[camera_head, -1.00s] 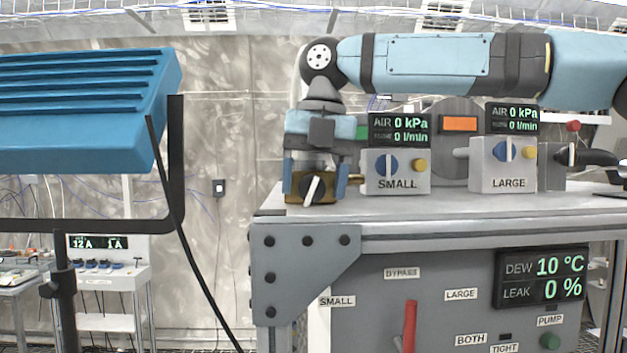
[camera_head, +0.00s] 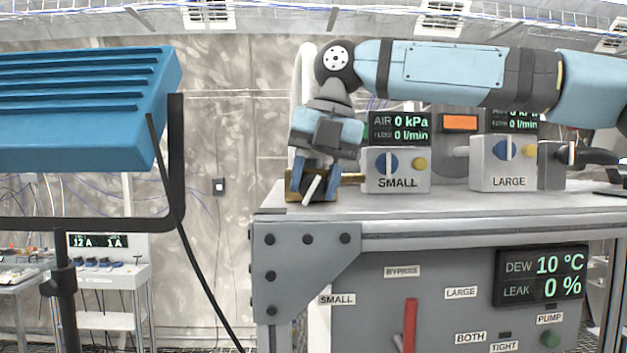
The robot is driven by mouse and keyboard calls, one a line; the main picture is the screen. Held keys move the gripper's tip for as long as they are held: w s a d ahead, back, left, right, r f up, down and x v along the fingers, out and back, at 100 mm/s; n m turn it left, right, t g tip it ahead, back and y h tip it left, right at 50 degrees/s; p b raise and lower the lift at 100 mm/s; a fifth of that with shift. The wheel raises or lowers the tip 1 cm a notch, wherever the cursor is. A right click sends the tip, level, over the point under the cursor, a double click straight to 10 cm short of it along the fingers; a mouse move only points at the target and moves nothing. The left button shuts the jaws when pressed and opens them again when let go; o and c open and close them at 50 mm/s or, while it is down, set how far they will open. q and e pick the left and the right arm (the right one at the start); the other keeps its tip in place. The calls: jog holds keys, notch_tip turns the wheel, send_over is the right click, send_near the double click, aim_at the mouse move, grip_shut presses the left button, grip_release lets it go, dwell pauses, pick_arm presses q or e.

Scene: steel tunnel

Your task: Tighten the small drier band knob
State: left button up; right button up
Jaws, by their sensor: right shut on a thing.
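The small drier's band knob is a black knob with a white pointer bar (camera_head: 313,188). It sits on a brass block (camera_head: 291,196) at the left end of the bench top, joined by a brass stub to the grey box labelled SMALL (camera_head: 398,184). My right gripper (camera_head: 314,189) comes down over it from above, tilted, with its blue fingers shut on the knob and partly hiding it. The white bar leans up to the right. My left gripper is not in view.
The LARGE box (camera_head: 489,178) stands to the right on the bench top (camera_head: 450,207). A display (camera_head: 541,278) reads DEW 10 °C, LEAK 0 %. A red lever (camera_head: 410,325) is on the front panel. A blue lamp-like housing (camera_head: 85,110) on a black stand fills the left.

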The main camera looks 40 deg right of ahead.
jog(key=o, duration=0.9)
jog(key=shift+o, duration=0.2)
jog(key=v, duration=1.4)
jog(key=shift+b, duration=0.3)
